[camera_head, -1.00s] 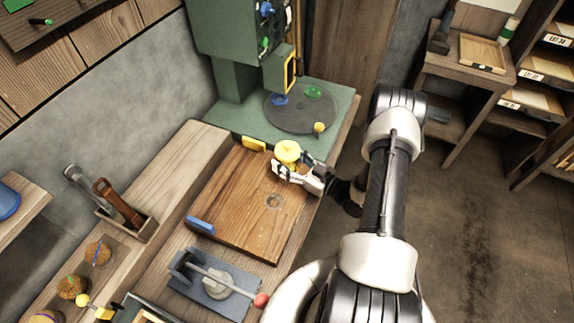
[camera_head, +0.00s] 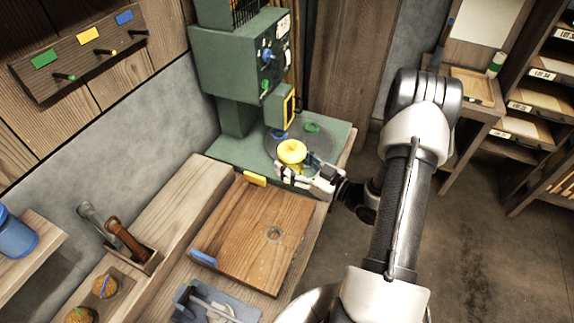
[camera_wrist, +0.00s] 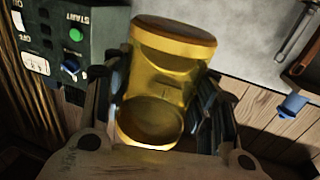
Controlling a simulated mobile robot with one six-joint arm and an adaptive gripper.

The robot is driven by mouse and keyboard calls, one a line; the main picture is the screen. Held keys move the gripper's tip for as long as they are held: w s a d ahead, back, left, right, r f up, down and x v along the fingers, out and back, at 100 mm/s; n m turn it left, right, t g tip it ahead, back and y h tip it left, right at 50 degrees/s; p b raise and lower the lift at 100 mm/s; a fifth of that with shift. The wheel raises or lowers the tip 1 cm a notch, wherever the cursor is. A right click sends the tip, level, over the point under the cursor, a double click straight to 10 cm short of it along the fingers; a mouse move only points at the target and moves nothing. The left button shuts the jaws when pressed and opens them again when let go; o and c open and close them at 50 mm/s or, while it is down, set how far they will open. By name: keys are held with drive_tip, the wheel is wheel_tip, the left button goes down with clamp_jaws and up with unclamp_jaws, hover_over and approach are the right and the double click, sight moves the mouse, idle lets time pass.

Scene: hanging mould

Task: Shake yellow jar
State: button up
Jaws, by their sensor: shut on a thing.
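The yellow jar (camera_head: 291,152) is in my gripper (camera_head: 296,174), up near the green machine in the head view.
The green machine (camera_head: 240,60) with buttons and a round dark plate stands behind the jar. A wooden board (camera_head: 250,240) with a small round fitting lies in front and is clear. A tool holder (camera_head: 135,258) is at left, shelves (camera_head: 535,120) at right.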

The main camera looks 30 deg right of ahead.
drive_tip(key=s+d+r+p, duration=0.3)
drive_tip(key=r, duration=0.3)
drive_tip(key=shift+s+p, duration=0.3)
drive_tip(key=shift+p, duration=0.1)
drive_tip(key=shift+a+r, duration=0.1)
drive_tip(key=shift+r, duration=0.05)
wheel_tip(320, 180, up, 7)
drive_tip(key=p, duration=0.4)
idle(1.2)
wheel_tip(320, 180, down, 7)
drive_tip(key=b, duration=0.5)
drive_tip(key=shift+b, duration=0.3)
